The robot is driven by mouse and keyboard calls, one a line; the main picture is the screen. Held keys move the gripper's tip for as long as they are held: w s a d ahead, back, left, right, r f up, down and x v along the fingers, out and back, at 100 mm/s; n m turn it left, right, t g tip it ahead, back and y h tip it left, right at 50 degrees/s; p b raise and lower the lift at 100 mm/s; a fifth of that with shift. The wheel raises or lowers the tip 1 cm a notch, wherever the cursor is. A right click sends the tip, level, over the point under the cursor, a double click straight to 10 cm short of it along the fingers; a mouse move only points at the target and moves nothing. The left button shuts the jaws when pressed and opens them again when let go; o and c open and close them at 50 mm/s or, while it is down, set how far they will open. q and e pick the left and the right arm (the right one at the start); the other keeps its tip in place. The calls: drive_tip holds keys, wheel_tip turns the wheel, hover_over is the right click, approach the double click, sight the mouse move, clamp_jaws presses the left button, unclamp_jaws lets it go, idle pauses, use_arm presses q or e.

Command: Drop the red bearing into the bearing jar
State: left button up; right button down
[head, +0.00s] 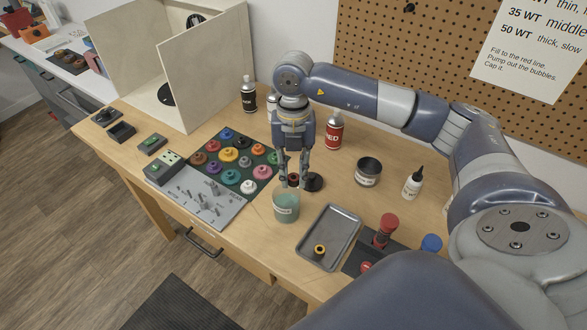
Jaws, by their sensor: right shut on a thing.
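My right gripper (292,184) points straight down over the bench, with its fingertips shut on a small dark red ring, which looks like the red bearing (293,177). The fingers partly hide the ring. Just below and in front is a small translucent jar (286,209) with teal contents and a white label too small to read. The fingertips are near its back rim; I cannot tell whether they are over its opening. A dark open-topped tin (368,170) with a white label stands to the right. I cannot tell from the labels which is the bearing jar. My left gripper is out of view.
A black disc (315,183) lies right beside the fingertips. A metal tray (328,237) holds a small orange-and-black part (319,250). A dark mat (222,150) with several coloured wheels lies left. Bottles, including a red one (333,131), stand behind the gripper.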

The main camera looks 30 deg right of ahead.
drive_tip(key=c, duration=1.3)
unclamp_jaws()
drive_tip(key=shift+c, duration=0.2)
wheel_tip(320, 180, up, 12)
drive_tip(key=w, duration=0.1)
drive_tip(key=shift+d, duration=0.4)
drive_tip(key=shift+w, duration=0.1)
